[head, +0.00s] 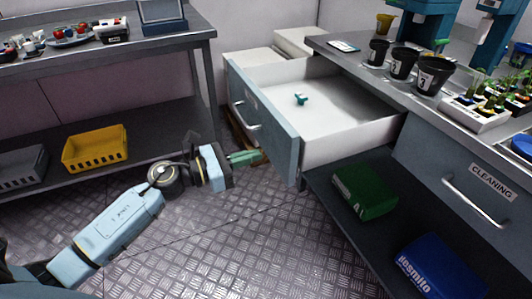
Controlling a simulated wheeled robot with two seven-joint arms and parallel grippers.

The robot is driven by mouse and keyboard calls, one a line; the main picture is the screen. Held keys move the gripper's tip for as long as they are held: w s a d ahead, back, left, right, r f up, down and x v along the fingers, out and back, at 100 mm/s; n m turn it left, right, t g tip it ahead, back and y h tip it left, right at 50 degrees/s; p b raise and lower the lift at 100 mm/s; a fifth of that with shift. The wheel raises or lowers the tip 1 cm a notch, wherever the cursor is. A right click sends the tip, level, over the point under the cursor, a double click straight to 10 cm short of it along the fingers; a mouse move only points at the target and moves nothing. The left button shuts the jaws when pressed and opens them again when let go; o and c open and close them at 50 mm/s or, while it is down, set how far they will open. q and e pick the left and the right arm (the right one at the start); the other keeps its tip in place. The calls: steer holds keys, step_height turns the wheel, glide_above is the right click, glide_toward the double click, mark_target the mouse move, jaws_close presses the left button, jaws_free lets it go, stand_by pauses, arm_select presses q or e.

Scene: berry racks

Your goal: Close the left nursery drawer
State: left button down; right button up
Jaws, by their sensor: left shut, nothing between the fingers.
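The left nursery drawer (278,127) stands pulled out from the bench at the upper middle of the head view. Its blue-grey front has a metal bar handle (244,113). A small teal object (300,99) lies on the white drawer floor. My left gripper (259,155) is shut and empty, close to the lower part of the drawer front; I cannot tell whether it touches it. My right gripper is not in view.
A second drawer (475,185) labelled CLEANING is at the right. Black pots (402,63) and a seedling tray (470,120) stand on the bench top. A green box (364,190) and a blue box (440,268) are on the lower shelf. A yellow basket (95,148) is at left.

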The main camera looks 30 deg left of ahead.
mark_target(278, 149)
arm_select(q)
steer(key=shift+x, duration=2.15)
